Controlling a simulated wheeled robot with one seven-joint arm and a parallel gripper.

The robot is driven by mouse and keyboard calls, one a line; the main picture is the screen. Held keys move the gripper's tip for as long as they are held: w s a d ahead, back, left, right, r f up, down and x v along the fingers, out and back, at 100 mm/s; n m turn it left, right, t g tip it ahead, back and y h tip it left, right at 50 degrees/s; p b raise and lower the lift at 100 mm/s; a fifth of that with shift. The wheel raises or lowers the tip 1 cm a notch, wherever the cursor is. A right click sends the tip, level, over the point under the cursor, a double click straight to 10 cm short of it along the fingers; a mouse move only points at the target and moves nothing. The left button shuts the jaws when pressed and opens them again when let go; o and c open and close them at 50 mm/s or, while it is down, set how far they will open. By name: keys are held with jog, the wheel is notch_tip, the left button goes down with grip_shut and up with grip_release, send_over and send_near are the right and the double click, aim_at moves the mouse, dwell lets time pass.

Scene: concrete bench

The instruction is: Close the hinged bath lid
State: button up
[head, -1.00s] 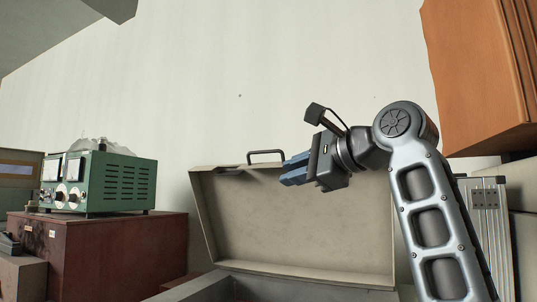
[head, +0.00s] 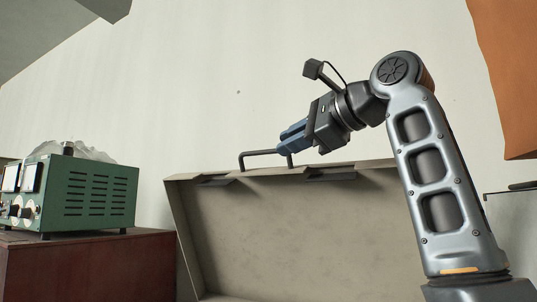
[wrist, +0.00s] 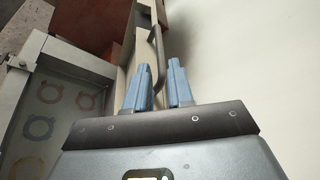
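The beige bath lid (head: 290,235) stands open and upright in the head view, its inner face toward me. A dark bar handle (head: 262,154) rises from its top edge. My gripper (head: 288,138) is at the right end of this handle, its blue fingers pointing left. In the wrist view the fingers (wrist: 160,82) are apart, and the handle (wrist: 157,45) runs into the gap between them. I cannot tell whether they touch it. The open bath (wrist: 62,70) shows at left in the wrist view, with coloured rings inside. The head view does not show the bath.
A green instrument box (head: 88,193) stands on a dark red cabinet (head: 90,262) at the left. An orange box (head: 508,75) is at the upper right. A plain pale wall (head: 200,90) is behind the lid.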

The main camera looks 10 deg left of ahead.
aim_at(267, 153)
jog(key=p+x, duration=0.1)
jog(key=x, duration=0.5)
jog(key=shift+w+a+f+p, duration=0.1)
jog(key=shift+w+a+p, duration=0.15)
jog(key=shift+p, duration=0.15)
jog(key=shift+c, duration=0.2)
grip_shut()
jog(key=shift+s, duration=0.1)
